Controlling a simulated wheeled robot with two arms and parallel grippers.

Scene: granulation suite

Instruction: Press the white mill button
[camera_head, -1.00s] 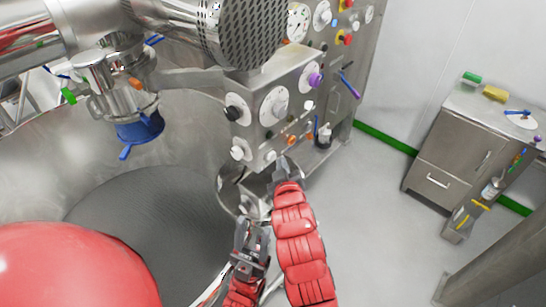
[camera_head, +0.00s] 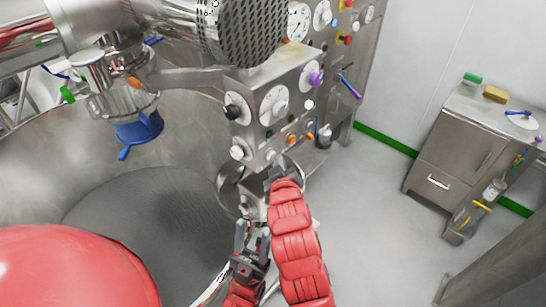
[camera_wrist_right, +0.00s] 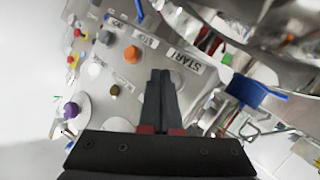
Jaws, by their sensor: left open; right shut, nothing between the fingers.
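The steel control box (camera_head: 256,92) carries several buttons and knobs. A white round button (camera_head: 270,155) sits low on its face, beside an orange one (camera_head: 291,138). My right gripper (camera_head: 281,165) is shut and empty, its tips close to this white button. In the right wrist view the gripper (camera_wrist_right: 160,75) points at the panel beside the START label (camera_wrist_right: 186,61). A pale round button (camera_wrist_right: 178,80) there is partly hidden by the fingers; contact cannot be told. My left gripper (camera_head: 246,236) is open and empty, below the box.
A large steel bowl (camera_head: 185,180) lies left of the grippers. A white knob (camera_head: 237,152) and a purple knob (camera_head: 316,78) stick out of the box. A blue-handled fitting (camera_wrist_right: 255,93) shows at right in the wrist view. A steel cabinet (camera_head: 450,165) stands right, across clear floor.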

